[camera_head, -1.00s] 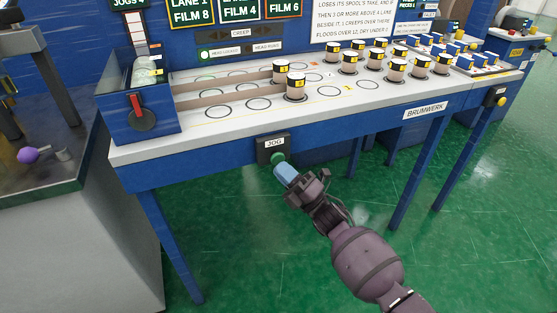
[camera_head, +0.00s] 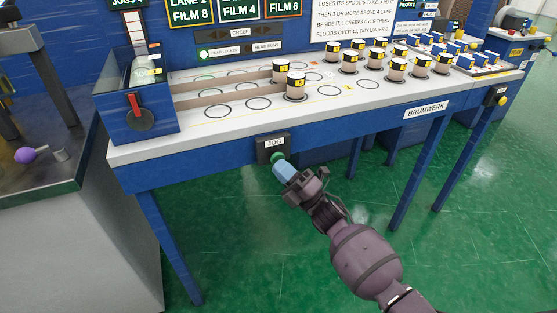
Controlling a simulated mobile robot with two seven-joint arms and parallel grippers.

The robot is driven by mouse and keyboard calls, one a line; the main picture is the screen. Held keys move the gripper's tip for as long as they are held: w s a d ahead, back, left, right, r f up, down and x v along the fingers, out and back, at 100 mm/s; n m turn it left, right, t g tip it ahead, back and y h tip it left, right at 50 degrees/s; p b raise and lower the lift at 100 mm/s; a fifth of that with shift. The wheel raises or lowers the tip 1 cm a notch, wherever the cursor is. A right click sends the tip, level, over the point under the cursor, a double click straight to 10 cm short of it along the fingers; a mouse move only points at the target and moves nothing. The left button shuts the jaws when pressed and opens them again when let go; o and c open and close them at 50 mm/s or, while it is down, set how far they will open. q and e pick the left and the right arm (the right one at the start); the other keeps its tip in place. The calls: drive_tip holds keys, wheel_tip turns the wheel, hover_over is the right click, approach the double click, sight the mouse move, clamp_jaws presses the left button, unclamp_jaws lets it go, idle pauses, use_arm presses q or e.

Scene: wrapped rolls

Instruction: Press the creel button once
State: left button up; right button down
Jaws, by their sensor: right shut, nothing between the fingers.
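A green round button (camera_head: 277,158) sits in a dark box labelled JOG (camera_head: 267,143) on the blue front edge of the bench. No label reading creel is legible on it. My right gripper (camera_head: 283,169) is shut and empty, with its blue fingertips at the lower right of the button. The tips overlap the button's edge in the picture; I cannot tell whether they touch or press it. My left gripper is not in view.
The bench top (camera_head: 220,124) carries several yellow-and-black-banded rolls (camera_head: 296,86) and marked circles. A red lever (camera_head: 136,104) is at the left end. A grey cabinet (camera_head: 80,240) stands to the left. Green floor is clear below.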

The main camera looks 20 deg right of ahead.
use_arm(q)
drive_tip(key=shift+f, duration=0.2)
use_arm(e)
drive_tip(key=shift+w, duration=0.65)
idle(0.6)
drive_tip(key=shift+s, duration=0.15)
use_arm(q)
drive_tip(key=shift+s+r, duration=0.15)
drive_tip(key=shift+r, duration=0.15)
use_arm(e)
drive_tip(key=shift+s, duration=1.15)
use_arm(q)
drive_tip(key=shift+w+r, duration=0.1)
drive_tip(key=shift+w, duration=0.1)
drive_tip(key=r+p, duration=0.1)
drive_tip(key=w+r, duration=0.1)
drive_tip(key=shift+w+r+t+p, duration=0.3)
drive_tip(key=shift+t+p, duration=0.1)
use_arm(e)
drive_tip(key=s, duration=0.5)
drive_tip(key=shift+d, duration=0.1)
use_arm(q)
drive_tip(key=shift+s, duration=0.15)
